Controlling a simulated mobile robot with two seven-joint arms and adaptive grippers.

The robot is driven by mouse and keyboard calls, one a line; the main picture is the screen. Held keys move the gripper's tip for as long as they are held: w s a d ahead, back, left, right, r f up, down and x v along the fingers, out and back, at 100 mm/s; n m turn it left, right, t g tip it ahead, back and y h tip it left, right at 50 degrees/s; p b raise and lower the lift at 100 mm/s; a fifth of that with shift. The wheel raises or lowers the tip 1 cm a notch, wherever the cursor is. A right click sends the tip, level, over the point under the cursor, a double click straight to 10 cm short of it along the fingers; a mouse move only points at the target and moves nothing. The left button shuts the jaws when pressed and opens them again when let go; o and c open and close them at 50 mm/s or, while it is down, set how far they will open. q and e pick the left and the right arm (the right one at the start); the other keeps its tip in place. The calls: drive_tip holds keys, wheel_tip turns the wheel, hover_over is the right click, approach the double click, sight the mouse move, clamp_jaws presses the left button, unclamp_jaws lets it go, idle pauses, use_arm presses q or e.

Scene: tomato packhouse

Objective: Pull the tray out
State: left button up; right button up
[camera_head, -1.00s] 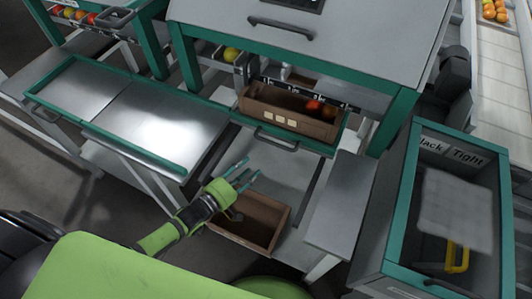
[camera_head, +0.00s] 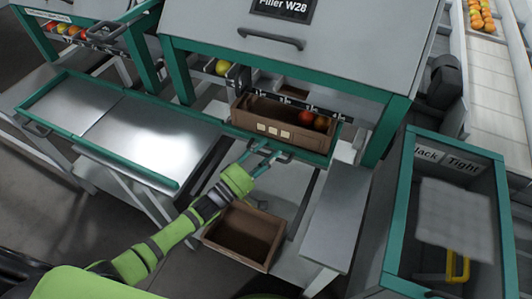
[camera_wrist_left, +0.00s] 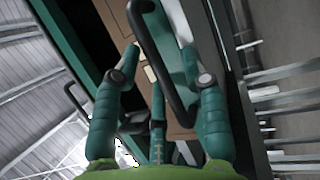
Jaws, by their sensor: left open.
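The tray (camera_head: 312,155) is a green-edged shelf under the front of the grey filler machine, with a dark bar handle on its front. A brown crate (camera_head: 270,127) with a few red and orange tomatoes stands on it. My left gripper (camera_head: 265,158) is at the tray's handle, its fingers spread. In the left wrist view the dark handle (camera_wrist_left: 166,62) runs between the open teal fingers (camera_wrist_left: 157,72). I cannot tell whether any finger touches it. My right gripper is not in view.
An empty brown crate (camera_head: 243,236) sits low in front of the tray. A metal-topped bench (camera_head: 150,130) is at left and a narrow grey shelf (camera_head: 338,222) at right. A green-edged bin (camera_head: 398,215) with a yellow handle stands at far right.

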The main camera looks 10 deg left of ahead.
use_arm(q)
clamp_jaws()
drive_tip(key=shift+s, duration=0.1)
drive_tip(key=s+a+p, duration=0.2)
drive_tip(key=s+p, duration=0.1)
drive_tip(key=s, duration=0.7)
drive_tip(key=s+a+p, duration=0.2)
drive_tip(key=s+p, duration=0.1)
drive_tip(key=s, duration=0.7)
drive_tip(key=shift+s, duration=0.4)
drive_tip(key=shift+a, duration=0.1)
unclamp_jaws()
